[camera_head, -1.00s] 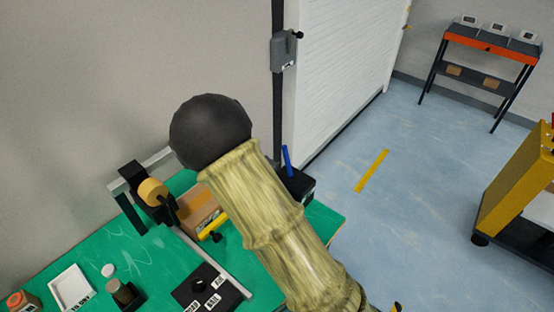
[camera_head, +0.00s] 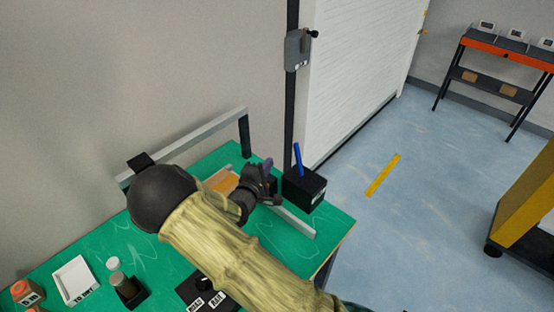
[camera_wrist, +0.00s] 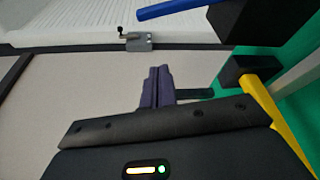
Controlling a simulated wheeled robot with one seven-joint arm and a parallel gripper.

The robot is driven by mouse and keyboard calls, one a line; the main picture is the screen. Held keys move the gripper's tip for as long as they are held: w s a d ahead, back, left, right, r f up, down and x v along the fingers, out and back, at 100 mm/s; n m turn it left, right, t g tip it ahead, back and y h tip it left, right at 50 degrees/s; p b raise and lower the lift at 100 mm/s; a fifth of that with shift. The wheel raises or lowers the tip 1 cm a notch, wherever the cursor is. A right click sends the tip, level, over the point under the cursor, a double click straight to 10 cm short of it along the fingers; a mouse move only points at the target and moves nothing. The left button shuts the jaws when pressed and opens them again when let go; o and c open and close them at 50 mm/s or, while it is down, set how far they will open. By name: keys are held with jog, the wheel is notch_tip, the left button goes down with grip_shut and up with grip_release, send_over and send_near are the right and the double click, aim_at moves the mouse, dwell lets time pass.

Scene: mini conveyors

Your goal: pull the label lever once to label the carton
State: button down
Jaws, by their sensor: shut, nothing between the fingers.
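A blue lever (camera_head: 298,160) stands up from a black box (camera_head: 305,187) at the table's right end; the box's white label is too small to read. Blue lever (camera_wrist: 175,8) and black box (camera_wrist: 244,20) also show at the top of the wrist view. My gripper (camera_head: 268,166) is shut and empty, just left of the box and apart from the lever. Its closed purple-grey fingers (camera_wrist: 157,88) show in the wrist view. The brown carton (camera_head: 222,181) sits on the table behind my arm, partly covered. The labeller's roll is hidden behind my arm.
A grey rail frame (camera_head: 195,140) runs along the table's back. In the wrist view, a yellow bar (camera_wrist: 277,120) lies close on the right. A white tray (camera_head: 75,279), a small jar and a black panel stand at the front left. The green tabletop's (camera_head: 325,222) right corner is clear.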

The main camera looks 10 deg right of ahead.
aim_at(299, 160)
jog(key=w+d+p, duration=0.3)
jog(key=w+d, duration=0.2)
jog(key=d, duration=0.2)
jog(key=shift+p, duration=0.4)
jog(key=shift+w+d+r, duration=0.1)
